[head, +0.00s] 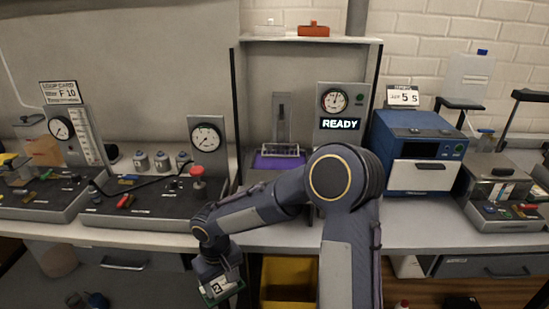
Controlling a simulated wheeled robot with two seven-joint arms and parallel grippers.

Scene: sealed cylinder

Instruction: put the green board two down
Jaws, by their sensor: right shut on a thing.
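The green board two (226,292) is a small green plate with a white label reading 2, low in the head view left of centre. My right gripper (216,277) is shut on it and holds it in front of the bench's front edge, below the bench top. The board is tilted, and the gripper hides part of it. My right arm crosses the middle of the view and covers part of the bench. My left gripper is not in view.
A yellow bin (289,278) stands below the bench, right of the board. On the bench top (275,235) are a panel with a red knob (197,171), a purple tray (277,162), a READY display (339,124) and a blue oven (388,140). Some bare bench shows near the front edge.

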